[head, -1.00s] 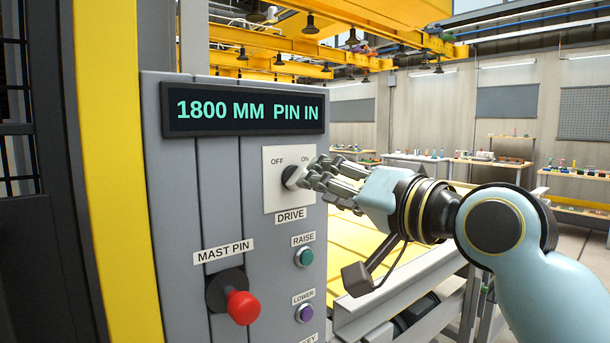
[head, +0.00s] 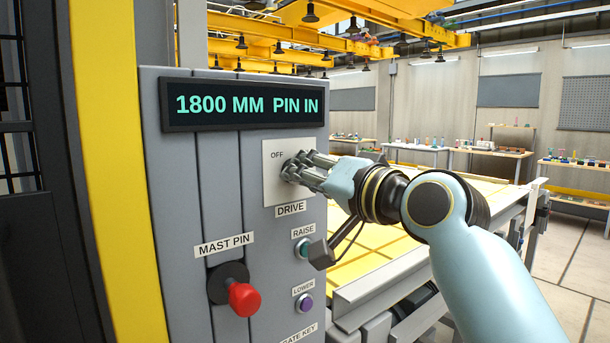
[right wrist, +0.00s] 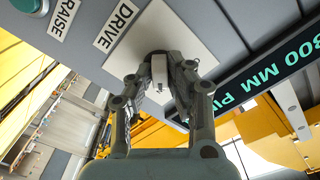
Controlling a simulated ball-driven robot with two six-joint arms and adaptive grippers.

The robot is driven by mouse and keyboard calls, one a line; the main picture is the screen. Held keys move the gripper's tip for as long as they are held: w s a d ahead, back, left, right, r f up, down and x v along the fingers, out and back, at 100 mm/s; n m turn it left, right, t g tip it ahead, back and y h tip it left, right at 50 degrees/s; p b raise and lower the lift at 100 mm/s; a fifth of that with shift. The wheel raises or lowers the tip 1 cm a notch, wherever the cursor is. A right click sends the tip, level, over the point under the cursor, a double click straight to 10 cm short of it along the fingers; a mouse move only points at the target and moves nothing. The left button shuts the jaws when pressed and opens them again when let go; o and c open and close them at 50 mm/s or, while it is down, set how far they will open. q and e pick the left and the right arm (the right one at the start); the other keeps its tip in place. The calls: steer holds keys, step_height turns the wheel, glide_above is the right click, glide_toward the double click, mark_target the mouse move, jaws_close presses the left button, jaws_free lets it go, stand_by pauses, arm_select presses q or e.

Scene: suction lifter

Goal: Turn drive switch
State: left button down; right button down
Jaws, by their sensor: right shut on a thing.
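The drive switch sits on a white plate (head: 272,190) above the DRIVE label (head: 290,209). My right gripper (head: 292,168) is at the plate and hides most of the switch in the head view. OFF is readable there, while ON is covered by the fingers. In the right wrist view the drive switch (right wrist: 159,70) shows as a dark knob with a pale bar, between the two fingers of my right gripper (right wrist: 160,78). The fingers are shut on it. Which way the switch points is hard to tell. My left gripper is not in view.
The grey panel carries a display (head: 246,105) reading 1800 MM PIN IN. Below are a red MAST PIN knob (head: 243,298), a green RAISE button (head: 303,248) and a purple LOWER button (head: 304,303). A yellow platform (head: 370,250) lies behind my right arm.

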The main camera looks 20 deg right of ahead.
steer(key=shift+n, duration=0.3)
steer(key=shift+d+f+n+b, duration=0.1)
steer(key=shift+n+b, duration=2.8)
steer(key=shift+n, duration=5.7)
steer(key=c, duration=1.3)
jaws_free()
